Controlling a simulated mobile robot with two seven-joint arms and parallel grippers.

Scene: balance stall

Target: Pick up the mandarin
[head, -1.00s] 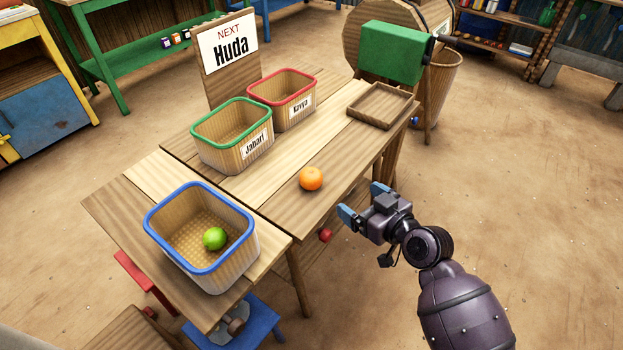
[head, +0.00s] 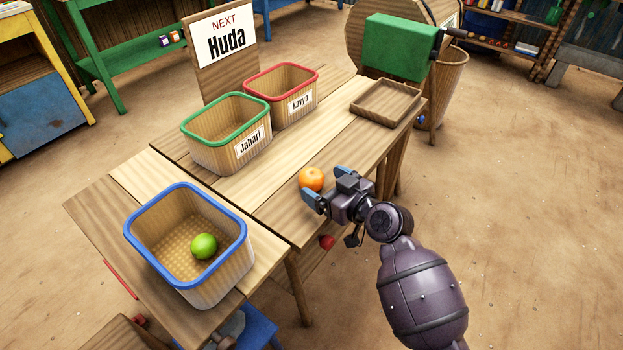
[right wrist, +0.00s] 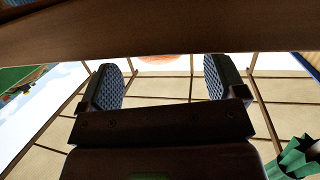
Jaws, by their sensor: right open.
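The mandarin (head: 312,179) is a round orange fruit on the wooden table (head: 290,205), near its right edge. My right gripper (head: 331,187) is open with blue-grey fingertips, just right of the mandarin, with the fingers pointing towards it. From the head view I cannot tell whether a fingertip touches the fruit. In the right wrist view the two fingers (right wrist: 162,84) stand wide apart with nothing between them. A sliver of the mandarin (right wrist: 172,59) shows beyond them, mostly hidden by a dark brown bar. My left gripper is not in view.
A blue-rimmed basket (head: 135,228) holds a green fruit (head: 203,246). A green-rimmed basket (head: 200,150) labelled Jabari and a red-rimmed basket (head: 280,115) labelled Kavya stand further back. An empty wooden tray (head: 385,110) lies at the far right. A sign (head: 225,45) reads NEXT Huda.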

